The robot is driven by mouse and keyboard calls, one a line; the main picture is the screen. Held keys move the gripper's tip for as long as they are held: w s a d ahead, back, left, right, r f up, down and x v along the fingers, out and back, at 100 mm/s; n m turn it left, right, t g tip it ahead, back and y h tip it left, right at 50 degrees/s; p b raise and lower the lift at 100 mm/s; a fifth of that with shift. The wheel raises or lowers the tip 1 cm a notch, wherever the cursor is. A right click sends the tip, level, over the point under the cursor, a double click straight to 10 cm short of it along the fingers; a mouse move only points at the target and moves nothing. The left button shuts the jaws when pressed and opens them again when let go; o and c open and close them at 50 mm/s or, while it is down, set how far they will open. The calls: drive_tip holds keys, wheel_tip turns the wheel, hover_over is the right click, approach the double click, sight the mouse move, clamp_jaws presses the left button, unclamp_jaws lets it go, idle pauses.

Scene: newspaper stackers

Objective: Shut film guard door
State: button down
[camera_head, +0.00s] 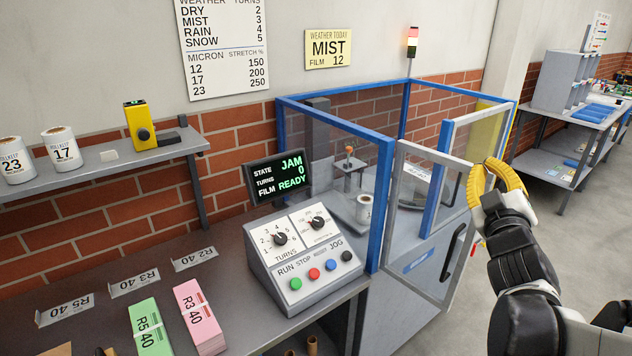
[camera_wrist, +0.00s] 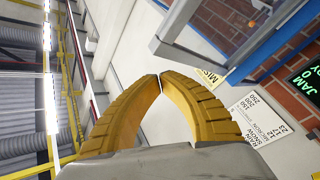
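The film guard door (camera_head: 402,208) is a clear panel in a grey frame with a black handle (camera_head: 452,252). It stands open, angled out from the front of the blue-framed guard enclosure (camera_head: 383,205). My gripper (camera_head: 488,166) has curved yellow fingers and is just right of the door's upper outer corner in the head view; I cannot tell whether it touches the frame. In the wrist view, the fingertips (camera_wrist: 160,78) meet with nothing between them. A grey bar (camera_wrist: 178,28), perhaps the door frame, passes above right of them.
The control box (camera_head: 305,255) sits left of the enclosure; its display (camera_head: 279,178) reads JAM, 0, READY. A bench (camera_head: 100,290) holds paper stacks. A shelf table (camera_head: 565,125) stands at far right. The floor (camera_head: 590,240) right of the door looks clear beyond my arm.

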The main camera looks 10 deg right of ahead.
sight(471, 247)
drive_tip(key=s+f+n+y+b, duration=0.1)
drive_tip(key=s+f+n+y, duration=0.55)
drive_tip(key=f+n, duration=0.25)
drive_tip(key=s+f+n+y, duration=0.6)
drive_tip(key=f+n+y, duration=0.15)
drive_tip(key=f, duration=0.25)
drive_tip(key=shift+n+h, duration=0.3)
drive_tip(key=shift+n, duration=0.25)
drive_tip(key=w+b, duration=0.1)
drive_tip(key=w, duration=0.6)
drive_tip(key=w+d+b, duration=0.1)
drive_tip(key=w, duration=0.3)
drive_tip(key=shift+b, duration=0.3)
drive_tip(key=shift+w+d, duration=0.15)
drive_tip(key=shift+d, duration=0.2)
drive_tip(key=shift+d, duration=0.1)
